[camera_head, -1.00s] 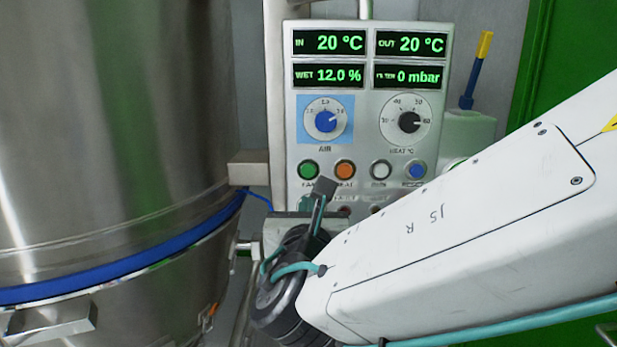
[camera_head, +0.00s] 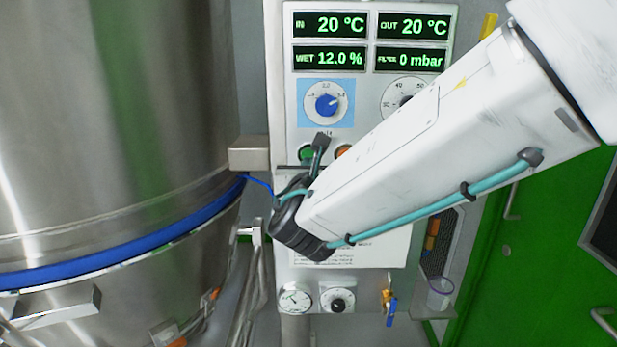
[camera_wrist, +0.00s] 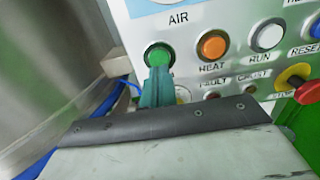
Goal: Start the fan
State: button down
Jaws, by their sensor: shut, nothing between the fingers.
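The control panel (camera_head: 368,18) stands upright, with lit displays of 20 °C in, 20 °C out, 12.0 % wet and 0 mbar. The green fan button (camera_head: 307,153) is below the blue air knob (camera_head: 327,104), partly covered by my arm. My gripper (camera_wrist: 157,70) has teal fingers, shut and empty. Their tips overlap the button's lower part; I cannot tell whether they touch it. The button's label is hidden.
An orange heat button (camera_wrist: 212,45), a white run button (camera_wrist: 267,35) and a red stop knob (camera_wrist: 295,76) are to the right. A large steel vessel (camera_head: 110,120) stands close on the left. A metal box (camera_head: 249,153) sits between vessel and panel.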

aim_at(310, 155)
jog(key=shift+w, duration=1.4)
jog(key=shift+w+r, duration=0.3)
jog(key=shift+w, duration=0.35)
jog(key=shift+d, duration=0.1)
jog(key=shift+s+f, duration=0.2)
jog(key=shift+s, duration=0.15)
jog(key=s, duration=1.4)
jog(key=shift+a, duration=0.3)
